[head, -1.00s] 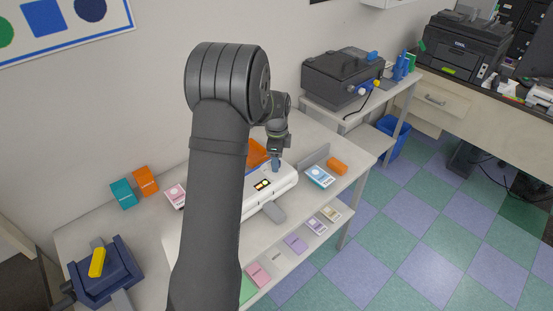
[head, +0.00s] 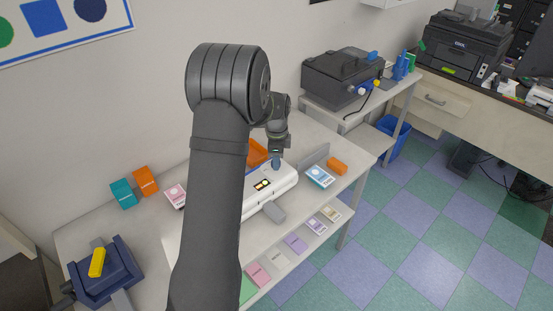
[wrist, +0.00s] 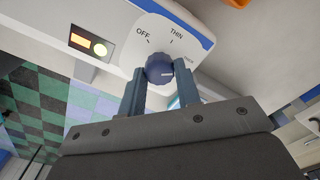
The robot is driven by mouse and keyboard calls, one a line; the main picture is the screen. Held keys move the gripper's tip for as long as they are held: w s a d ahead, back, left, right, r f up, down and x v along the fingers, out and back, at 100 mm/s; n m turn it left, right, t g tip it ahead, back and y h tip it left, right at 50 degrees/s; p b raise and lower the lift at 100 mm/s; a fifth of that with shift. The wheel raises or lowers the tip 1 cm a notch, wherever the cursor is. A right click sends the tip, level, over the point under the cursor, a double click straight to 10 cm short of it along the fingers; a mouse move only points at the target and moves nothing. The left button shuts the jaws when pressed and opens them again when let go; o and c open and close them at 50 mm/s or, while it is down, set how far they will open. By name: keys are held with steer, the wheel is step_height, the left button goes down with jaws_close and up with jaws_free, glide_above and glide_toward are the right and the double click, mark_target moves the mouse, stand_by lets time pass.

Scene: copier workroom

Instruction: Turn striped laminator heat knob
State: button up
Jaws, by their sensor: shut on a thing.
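The heat knob (wrist: 159,69) is a dark blue ribbed dial with a short white line on its face. It sits on the white laminator's (wrist: 196,43) panel, beside the printed words OFF and THIN; a further label at the right is partly hidden. In the wrist view the white line points right, lower than THIN. My gripper (wrist: 161,76) is shut on the knob, with one blue-grey finger on each side. In the head view my gripper (head: 276,157) is at the laminator's top (head: 284,181), and my arm hides the laminator's left part.
Two lit indicators (wrist: 90,43) are beside the knob panel. Cards (head: 320,177) and an orange block (head: 337,166) lie right of the laminator. A blue device with a yellow handle (head: 97,262) stands front left. A dark machine (head: 341,78) stands on the farther table.

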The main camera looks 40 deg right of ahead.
steer(key=n, duration=0.6)
steer(key=shift+n, duration=0.4)
steer(key=n, duration=0.3)
steer(key=shift+w+n, duration=0.1)
steer(key=shift+n, duration=0.2)
steer(key=n, duration=0.3)
steer(key=shift+n, duration=0.3)
steer(key=n, duration=0.4)
steer(key=shift+n, duration=2.5)
steer(key=o, duration=1)
steer(key=shift+c, duration=0.2)
